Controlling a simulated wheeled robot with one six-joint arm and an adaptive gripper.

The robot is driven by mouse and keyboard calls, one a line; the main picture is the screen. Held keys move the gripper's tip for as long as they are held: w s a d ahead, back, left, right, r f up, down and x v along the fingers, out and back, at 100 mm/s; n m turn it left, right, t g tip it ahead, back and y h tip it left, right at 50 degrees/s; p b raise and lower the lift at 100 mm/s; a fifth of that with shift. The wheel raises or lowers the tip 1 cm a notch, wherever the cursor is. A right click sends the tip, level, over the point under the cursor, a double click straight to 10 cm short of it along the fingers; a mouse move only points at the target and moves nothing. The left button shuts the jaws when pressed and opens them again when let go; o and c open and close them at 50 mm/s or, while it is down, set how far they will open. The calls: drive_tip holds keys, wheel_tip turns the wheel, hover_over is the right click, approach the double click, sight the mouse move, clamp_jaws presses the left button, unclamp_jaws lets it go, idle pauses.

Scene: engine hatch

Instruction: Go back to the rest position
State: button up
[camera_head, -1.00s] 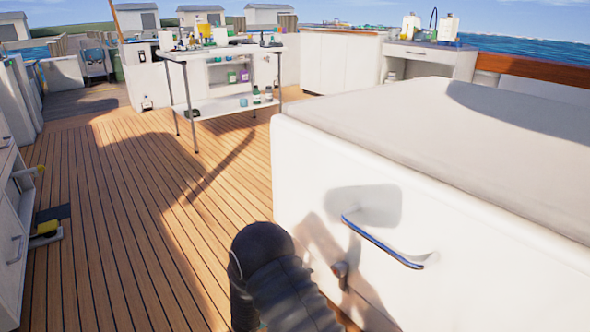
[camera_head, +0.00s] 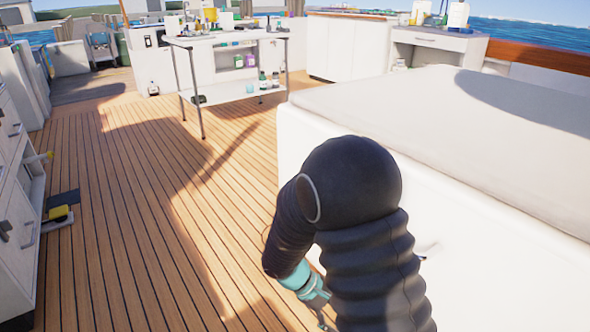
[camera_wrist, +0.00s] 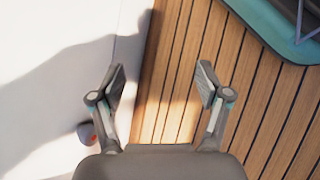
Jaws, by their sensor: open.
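My gripper (camera_wrist: 161,85) is open and empty in the wrist view, its two fingers apart above the wooden deck beside a white wall. In the head view my black-sleeved arm stands bent in front of the white engine hatch (camera_head: 440,110), and only a small part of the gripper (camera_head: 322,318) shows at the bottom edge. A small round knob (camera_wrist: 86,133) with a reddish tip shows on the white surface at the left of the wrist view.
The plank deck (camera_head: 140,220) is clear to the left of the hatch. A metal table (camera_head: 225,95) with bottles stands farther back. White drawers (camera_head: 15,210) line the left edge, with a yellow-and-black item (camera_head: 60,212) beside them. White cabinets (camera_head: 345,47) stand at the back.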

drive_tip(key=s+d+r+m+t+y+p, duration=0.1)
drive_tip(key=s+r+m+t+y+p, duration=0.1)
drive_tip(key=r, duration=0.9)
drive_tip(key=s+d+r+m+t+y+p, duration=0.2)
drive_tip(key=s+r, duration=0.5)
drive_tip(key=r, duration=0.4)
drive_tip(key=s+d+r+m+t+y+p, duration=0.1)
drive_tip(key=s+r+m+t+y+p, duration=0.2)
drive_tip(key=r, duration=0.8)
drive_tip(key=shift+s+d+r+m+y+p, duration=0.3)
drive_tip(key=shift+s+m+y+p, duration=0.35)
drive_tip(key=shift+s, duration=0.4)
